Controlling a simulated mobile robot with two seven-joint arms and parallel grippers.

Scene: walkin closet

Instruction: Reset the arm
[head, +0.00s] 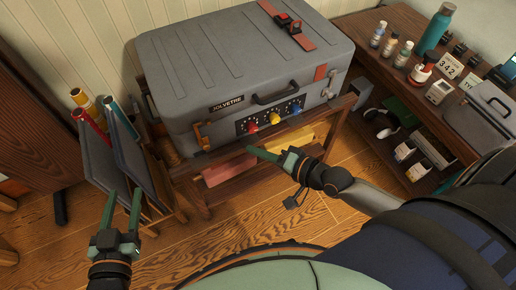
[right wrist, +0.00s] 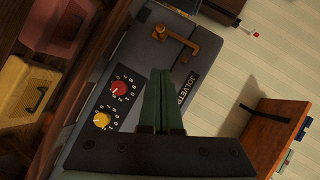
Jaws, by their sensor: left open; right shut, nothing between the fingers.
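My right gripper (head: 267,155) is shut and empty, in front of the lower front face of a large grey case (head: 240,60). In the right wrist view its two green fingers (right wrist: 163,100) lie together in front of the case's dial panel and brass latch. My left gripper (head: 122,212) is open and empty at the lower left, its two green fingers apart and pointing up the picture, near the grey folders. I cannot tell whether the right fingertips touch the case.
The case rests on a wooden stand (head: 333,125) with a pink and a yellow case below. Grey folders (head: 98,160) and rolled tubes stand at left. A wooden desk (head: 372,62) at right holds a teal bottle (head: 434,30), small bottles and a grey box (head: 482,105). Floor (head: 170,240) shows between the arms.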

